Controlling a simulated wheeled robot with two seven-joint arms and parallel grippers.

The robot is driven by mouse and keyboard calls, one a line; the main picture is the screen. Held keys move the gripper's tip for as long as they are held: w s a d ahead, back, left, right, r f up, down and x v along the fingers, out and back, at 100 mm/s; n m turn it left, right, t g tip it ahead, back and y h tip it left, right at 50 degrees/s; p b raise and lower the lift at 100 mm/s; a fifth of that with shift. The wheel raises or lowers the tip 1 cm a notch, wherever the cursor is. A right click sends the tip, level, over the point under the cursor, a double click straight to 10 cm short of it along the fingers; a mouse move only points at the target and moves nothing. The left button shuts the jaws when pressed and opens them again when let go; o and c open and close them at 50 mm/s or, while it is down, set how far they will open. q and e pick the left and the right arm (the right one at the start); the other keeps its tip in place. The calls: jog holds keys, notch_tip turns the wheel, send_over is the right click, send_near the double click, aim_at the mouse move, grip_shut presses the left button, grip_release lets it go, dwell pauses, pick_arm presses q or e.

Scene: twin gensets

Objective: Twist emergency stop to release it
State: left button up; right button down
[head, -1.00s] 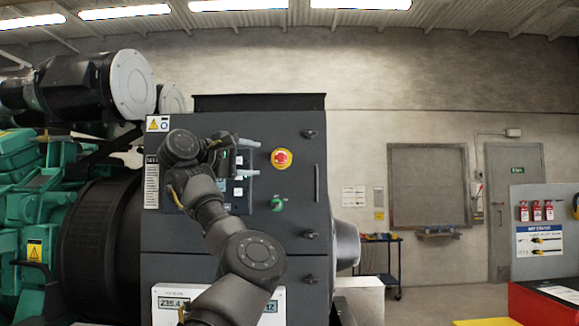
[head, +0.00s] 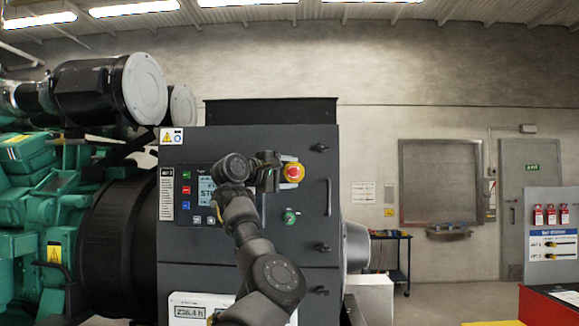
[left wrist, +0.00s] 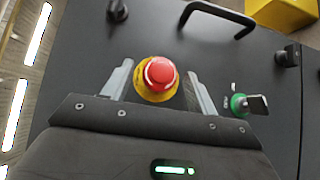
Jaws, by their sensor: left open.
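The red emergency stop (head: 293,172) sits on its yellow collar on the dark genset control cabinet. It also shows in the left wrist view (left wrist: 160,74), between the two fingers. My left gripper (head: 276,171) is just left of the button in the head view. In the left wrist view my left gripper (left wrist: 155,82) is open, with one finger on each side of the button and visible gaps to both. Whether the fingertips reach the panel face cannot be told. My right gripper is not in view.
A green selector switch (head: 289,216) is below the button. The control panel screen (head: 206,190) is to the left. Black latches (head: 321,147) and a long handle (head: 328,197) are on the right of the cabinet.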

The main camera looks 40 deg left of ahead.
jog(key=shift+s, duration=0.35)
pick_arm(q)
jog(key=c, duration=1)
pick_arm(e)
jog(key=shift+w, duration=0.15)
